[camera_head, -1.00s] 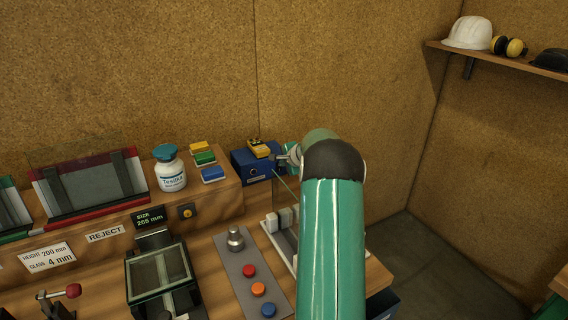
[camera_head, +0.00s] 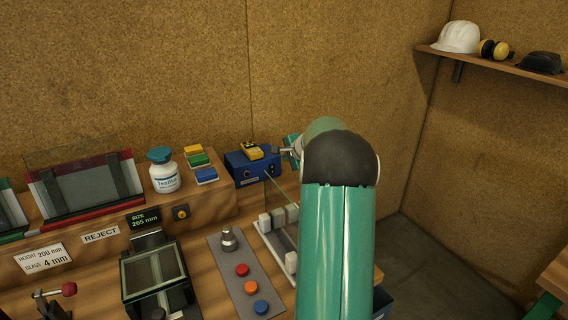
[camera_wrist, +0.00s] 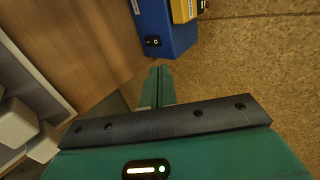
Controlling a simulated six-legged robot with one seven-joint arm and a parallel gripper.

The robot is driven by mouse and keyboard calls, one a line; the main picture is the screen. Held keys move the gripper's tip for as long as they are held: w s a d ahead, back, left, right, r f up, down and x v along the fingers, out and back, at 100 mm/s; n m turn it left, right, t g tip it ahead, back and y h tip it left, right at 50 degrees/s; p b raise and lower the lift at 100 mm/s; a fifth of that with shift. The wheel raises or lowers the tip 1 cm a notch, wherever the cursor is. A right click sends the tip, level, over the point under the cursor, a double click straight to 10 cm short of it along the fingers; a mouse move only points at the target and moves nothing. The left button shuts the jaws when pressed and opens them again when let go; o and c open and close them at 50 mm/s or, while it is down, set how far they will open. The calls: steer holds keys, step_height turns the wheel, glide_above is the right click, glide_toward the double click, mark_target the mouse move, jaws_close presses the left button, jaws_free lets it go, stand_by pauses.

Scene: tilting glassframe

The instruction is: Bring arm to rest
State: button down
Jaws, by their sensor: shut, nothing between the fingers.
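My arm rises in the right middle of the head view and bends at a dark joint, hiding part of the bench behind it. My gripper is mostly hidden behind that joint in the head view. In the wrist view, my gripper (camera_wrist: 160,85) shows two green fingers side by side, shut with nothing between them. The fingers point toward the cork wall, just below a blue box (camera_wrist: 166,30) with a yellow device (camera_wrist: 185,8) on it. The blue box also shows in the head view (camera_head: 243,174), left of the arm joint.
A glass pane (camera_head: 279,203) stands by a white-blocked rack close left of my arm. A panel with coloured buttons (camera_head: 242,270), a bottle (camera_head: 164,175) and a clamp frame (camera_head: 155,268) are further left. Floor (camera_head: 420,255) is free at right; a shelf (camera_head: 500,60) is above.

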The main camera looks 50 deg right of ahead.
steer(key=shift+s+r, duration=0.35)
steer(key=shift+a, duration=0.1)
